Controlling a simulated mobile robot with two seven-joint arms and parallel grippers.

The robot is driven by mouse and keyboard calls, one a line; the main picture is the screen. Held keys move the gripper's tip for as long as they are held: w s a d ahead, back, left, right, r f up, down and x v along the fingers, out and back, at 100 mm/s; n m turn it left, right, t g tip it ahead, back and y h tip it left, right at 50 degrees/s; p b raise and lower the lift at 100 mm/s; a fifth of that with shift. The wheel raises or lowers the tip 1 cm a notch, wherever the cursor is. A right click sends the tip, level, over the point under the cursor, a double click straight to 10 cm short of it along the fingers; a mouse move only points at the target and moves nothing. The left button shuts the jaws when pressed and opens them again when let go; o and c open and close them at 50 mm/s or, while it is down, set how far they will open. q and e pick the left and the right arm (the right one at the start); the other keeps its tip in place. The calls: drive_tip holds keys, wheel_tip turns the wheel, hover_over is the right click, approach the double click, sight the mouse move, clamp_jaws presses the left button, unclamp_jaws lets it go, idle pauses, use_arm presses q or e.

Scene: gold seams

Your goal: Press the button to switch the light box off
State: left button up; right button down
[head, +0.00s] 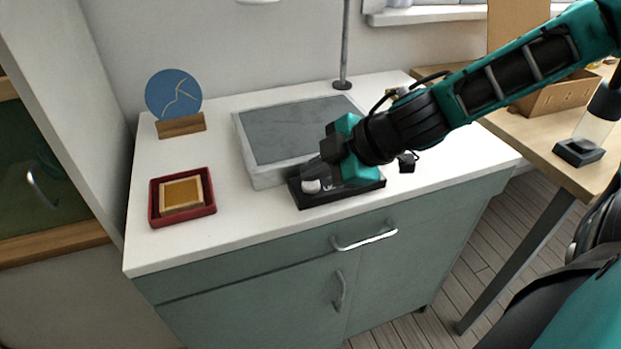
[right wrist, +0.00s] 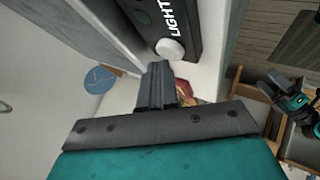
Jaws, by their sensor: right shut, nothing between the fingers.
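The light box (head: 300,130) is a white-framed slab with a grey top that shows no glow, lying on the white counter. At its front sits a black button panel (head: 350,194) with a round white button (head: 311,186). A teal and black part of mine (right wrist: 295,100), perhaps the left gripper, shows small in that view.
A red tray (head: 154,212) with a gold-coloured square stands left on the counter. A cracked blue disc (head: 172,94) on a wooden stand is behind it. A lamp pole (head: 345,45) rises behind the box. A wooden table (head: 545,140) stands to the right.

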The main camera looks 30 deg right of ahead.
sight(316, 186)
drive_tip(key=shift+r, duration=0.2)
wheel_tip(316, 186, up, 6)
drive_tip(key=p, duration=0.5)
drive_tip(key=shift+p, duration=0.35)
